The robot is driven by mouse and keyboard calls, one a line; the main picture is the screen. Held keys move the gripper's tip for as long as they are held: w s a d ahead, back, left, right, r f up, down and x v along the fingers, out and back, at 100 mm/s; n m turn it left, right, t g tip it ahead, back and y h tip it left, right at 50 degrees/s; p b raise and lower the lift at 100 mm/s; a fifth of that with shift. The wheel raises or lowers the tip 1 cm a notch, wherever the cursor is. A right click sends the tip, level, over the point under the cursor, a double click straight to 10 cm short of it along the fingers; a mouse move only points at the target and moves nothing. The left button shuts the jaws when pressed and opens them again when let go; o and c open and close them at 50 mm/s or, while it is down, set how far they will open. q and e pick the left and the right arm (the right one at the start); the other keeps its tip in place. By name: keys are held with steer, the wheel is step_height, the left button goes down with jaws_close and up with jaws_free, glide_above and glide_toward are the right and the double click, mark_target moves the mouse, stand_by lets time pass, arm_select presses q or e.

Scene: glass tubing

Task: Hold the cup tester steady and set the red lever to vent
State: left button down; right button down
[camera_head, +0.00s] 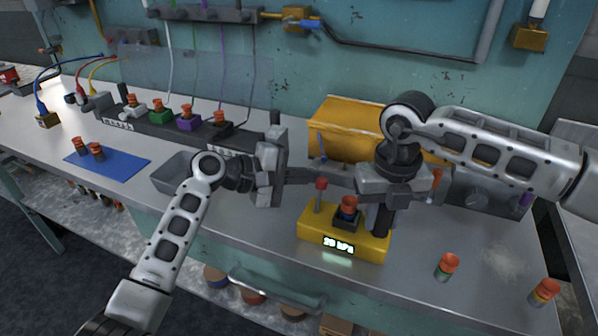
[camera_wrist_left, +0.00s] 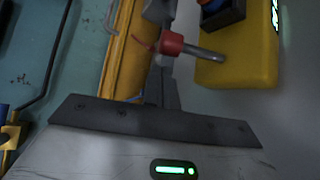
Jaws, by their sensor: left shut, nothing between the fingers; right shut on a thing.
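The yellow cup tester (camera_head: 315,236) stands near the bench's front edge, its display reading about 20 hPa. Its red lever (camera_head: 321,184) stands roughly upright at the tester's left end; its red knob also shows in the left wrist view (camera_wrist_left: 172,43). An orange-topped cup (camera_head: 348,204) sits in the tester's dark socket. My left gripper (camera_head: 340,181) is shut and empty, its fingers pointing right, close to the lever knob; contact cannot be told. My right gripper (camera_head: 383,220) points down at the tester's right end, shut on a dark upright part there; its fingertips are partly hidden.
A yellow box (camera_head: 345,125) stands behind the tester. A grey tray (camera_head: 172,178) and a blue mat (camera_head: 122,165) with two cups lie left. Two loose cups (camera_head: 447,266) (camera_head: 543,292) stand right of the tester. A dark rack (camera_head: 165,136) holds several cups.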

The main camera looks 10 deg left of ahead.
arm_select(q)
steer(key=shift+s+d+r, duration=0.2)
steer(key=shift+s+r, duration=0.1)
steer(key=shift+s, duration=0.4)
steer(key=shift+s+a+r+m+t+h, duration=0.1)
steer(key=shift+s+r+m+t+h, duration=0.05)
steer(key=shift+s+m+t+h, duration=0.35)
steer(key=shift+s+a+r+m+t+h, duration=0.1)
steer(key=shift+s+a+m+t+h, duration=0.1)
steer(key=shift+s+m+t+h, duration=0.25)
steer(key=shift+s+a+r+m+t+h, duration=0.15)
steer(key=shift+s+m+t+h, duration=0.2)
steer(key=shift+s, duration=0.3)
steer(key=shift+f, duration=0.1)
steer(key=a, duration=0.6)
steer(key=s+a+f, duration=0.1)
steer(key=a, duration=0.2)
steer(key=shift+a+f, duration=0.1)
steer(key=shift+a, duration=0.1)
